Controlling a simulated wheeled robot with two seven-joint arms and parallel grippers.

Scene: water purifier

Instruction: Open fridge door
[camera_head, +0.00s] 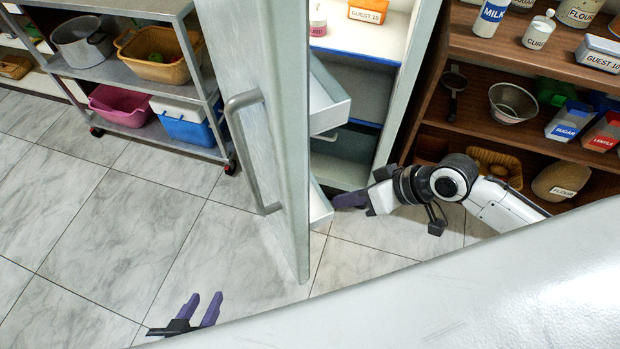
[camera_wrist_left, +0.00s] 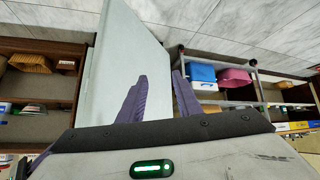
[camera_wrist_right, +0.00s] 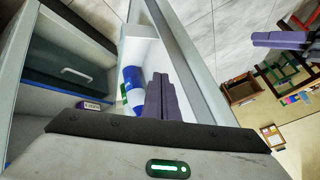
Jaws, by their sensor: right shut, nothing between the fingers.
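The fridge door (camera_head: 265,120) stands swung open in the head view, its grey handle (camera_head: 250,150) on the outer face to the left. My right gripper (camera_head: 340,199) is shut and empty, on the inner side of the door near its lower shelf. The right wrist view shows its fingers (camera_wrist_right: 165,98) together beside the door shelf (camera_wrist_right: 137,60) and a blue-and-white bottle (camera_wrist_right: 133,88). My left gripper (camera_head: 203,308) is open and empty, low in front of the door. The left wrist view shows its fingers (camera_wrist_left: 160,92) apart, with the door (camera_wrist_left: 122,70) behind them.
A metal rack cart (camera_head: 140,75) with baskets stands to the left of the door. A wooden shelf (camera_head: 530,85) with jars and boxes is to the right of the fridge interior (camera_head: 350,95). The tiled floor (camera_head: 110,220) in front is clear.

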